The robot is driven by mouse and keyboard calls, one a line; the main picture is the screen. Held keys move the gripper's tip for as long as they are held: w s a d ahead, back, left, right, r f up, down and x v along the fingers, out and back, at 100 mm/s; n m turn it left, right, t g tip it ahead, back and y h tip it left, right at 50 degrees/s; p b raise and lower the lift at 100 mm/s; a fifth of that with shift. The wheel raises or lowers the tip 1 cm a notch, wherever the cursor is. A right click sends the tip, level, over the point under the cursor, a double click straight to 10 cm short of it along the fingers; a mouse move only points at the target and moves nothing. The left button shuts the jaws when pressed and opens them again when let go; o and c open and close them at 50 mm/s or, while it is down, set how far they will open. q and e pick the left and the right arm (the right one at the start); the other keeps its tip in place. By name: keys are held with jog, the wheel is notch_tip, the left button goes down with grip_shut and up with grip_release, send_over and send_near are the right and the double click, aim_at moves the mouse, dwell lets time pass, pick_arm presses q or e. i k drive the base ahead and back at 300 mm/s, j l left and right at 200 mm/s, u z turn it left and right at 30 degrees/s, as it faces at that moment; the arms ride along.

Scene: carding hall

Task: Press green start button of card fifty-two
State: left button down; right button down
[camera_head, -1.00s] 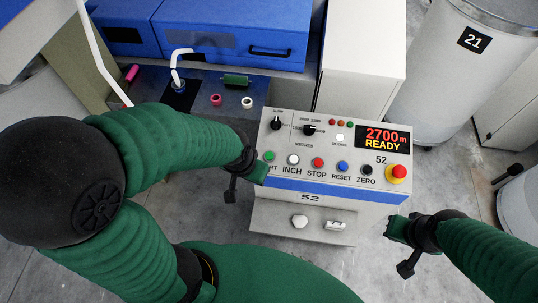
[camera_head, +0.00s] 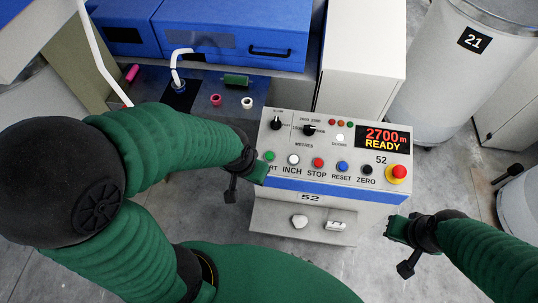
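The control panel of card 52 (camera_head: 325,183) faces up at me in the middle of the view. Its display (camera_head: 383,139) reads 2700 m READY. The green start button (camera_head: 270,155) is at the left end of the button row, its label partly covered by my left gripper. My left gripper (camera_head: 262,170) is at the panel's left edge, just below the green button; I cannot tell whether it touches the panel. Its fingers are too small to read. My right gripper (camera_head: 392,228) is off the panel's lower right corner, apart from it, its fingers also unclear.
Right of start are the inch (camera_head: 293,159), red stop (camera_head: 318,162), blue reset (camera_head: 342,166) and black zero (camera_head: 366,170) buttons, then a red emergency knob (camera_head: 397,173). A shelf (camera_head: 284,236) with small items sits below. Can 21 (camera_head: 455,75) stands back right.

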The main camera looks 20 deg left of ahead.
aim_at(269, 156)
jog(key=i+l, duration=0.4)
jog(key=l, duration=0.25)
jog(key=i+l, duration=0.15)
jog(key=l, duration=0.15)
jog(key=u, duration=1.7)
